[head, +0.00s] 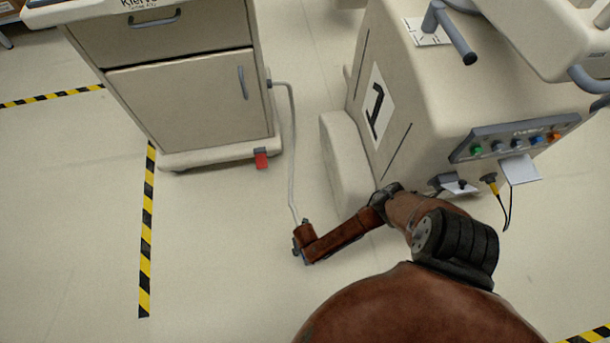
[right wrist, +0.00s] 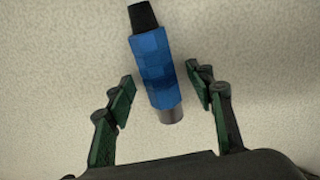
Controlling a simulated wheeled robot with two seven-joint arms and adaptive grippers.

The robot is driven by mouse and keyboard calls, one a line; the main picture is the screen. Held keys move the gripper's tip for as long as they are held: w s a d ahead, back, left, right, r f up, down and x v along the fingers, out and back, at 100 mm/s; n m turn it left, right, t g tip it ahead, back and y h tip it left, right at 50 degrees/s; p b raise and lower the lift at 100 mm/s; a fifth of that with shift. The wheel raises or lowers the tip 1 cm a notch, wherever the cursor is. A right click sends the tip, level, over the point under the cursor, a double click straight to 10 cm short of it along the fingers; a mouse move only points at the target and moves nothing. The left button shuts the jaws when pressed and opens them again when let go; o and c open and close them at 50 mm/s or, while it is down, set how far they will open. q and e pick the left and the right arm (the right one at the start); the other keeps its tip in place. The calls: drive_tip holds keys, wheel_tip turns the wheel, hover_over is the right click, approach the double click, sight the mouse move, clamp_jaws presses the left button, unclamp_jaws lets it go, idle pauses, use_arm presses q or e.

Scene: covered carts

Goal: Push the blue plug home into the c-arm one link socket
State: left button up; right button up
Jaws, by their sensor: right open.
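The blue plug (right wrist: 157,68), with a black boot and a silver tip, shows in the right wrist view between the fingers of my right gripper (right wrist: 160,78). The gripper is open, with a gap on both sides of the plug. In the head view my right arm reaches low over the floor, and its wrist hides the plug. The c-arm (head: 440,80), a beige cart marked 1, stands at the right. Its socket panel (head: 515,137) has a row of coloured sockets; I cannot tell which is the link socket. My left gripper is not in view.
A drawer cart (head: 185,105) stands at the left. A grey cable (head: 292,150) runs from its side down to my right wrist. A yellow plug (head: 489,179) on a black cable hangs below the panel near a white card (head: 520,169). Striped tape (head: 148,220) marks open floor.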

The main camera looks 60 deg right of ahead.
clamp_jaws()
idle(0.5)
drive_tip(key=shift+r, duration=0.15)
